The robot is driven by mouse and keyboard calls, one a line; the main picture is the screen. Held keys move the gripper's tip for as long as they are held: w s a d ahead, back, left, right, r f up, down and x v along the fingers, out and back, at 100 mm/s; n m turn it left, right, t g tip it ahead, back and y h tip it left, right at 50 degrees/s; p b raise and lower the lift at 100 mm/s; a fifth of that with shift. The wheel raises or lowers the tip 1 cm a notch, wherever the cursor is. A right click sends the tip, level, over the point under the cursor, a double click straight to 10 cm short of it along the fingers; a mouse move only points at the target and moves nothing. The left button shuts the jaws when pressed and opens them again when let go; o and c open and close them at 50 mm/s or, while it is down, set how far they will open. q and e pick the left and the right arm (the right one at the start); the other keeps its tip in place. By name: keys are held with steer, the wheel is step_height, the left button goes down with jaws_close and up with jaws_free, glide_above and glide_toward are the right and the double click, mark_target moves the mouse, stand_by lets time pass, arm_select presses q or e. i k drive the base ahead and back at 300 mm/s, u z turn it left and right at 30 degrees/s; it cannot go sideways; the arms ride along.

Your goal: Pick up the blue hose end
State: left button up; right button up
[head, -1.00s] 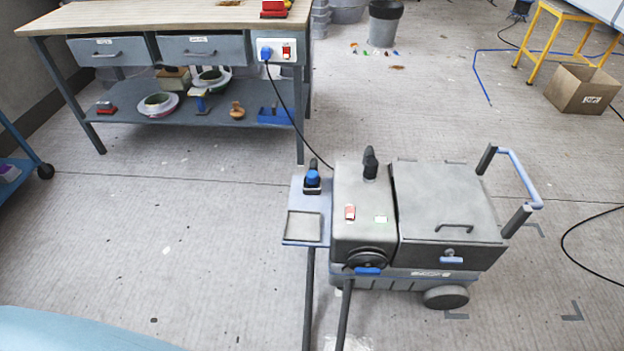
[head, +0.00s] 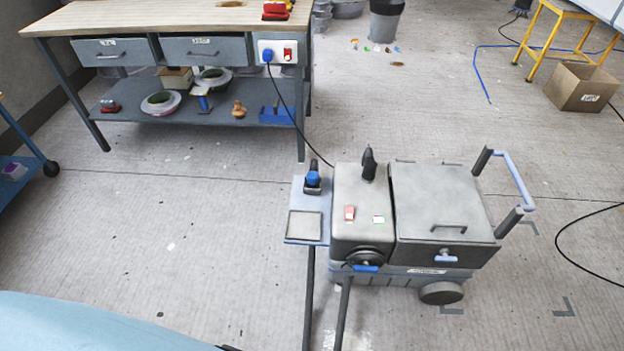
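A thin blue hose (head: 477,68) lies on the floor at the upper right of the head view. It runs from near the yellow stand towards the left, then bends towards me. Its loose end (head: 489,101) lies on bare floor, beyond the grey machine and left of the cardboard box. Neither of my grippers can be made out in the head view. Nothing is seen touching the hose.
A grey wheeled machine (head: 442,200) with a side tray (head: 305,226) stands between me and the hose. A workbench (head: 190,18) is at the upper left. A cardboard box (head: 580,88) and yellow stand (head: 548,45) are right. A light blue surface (head: 70,325) fills the lower left corner.

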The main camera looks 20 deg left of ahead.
mark_target(313, 176)
steer(key=u, duration=2.1)
steer(key=i, duration=2.5)
steer(key=z, duration=3.9)
steer(key=i, duration=0.5)
steer(key=z, duration=0.05)
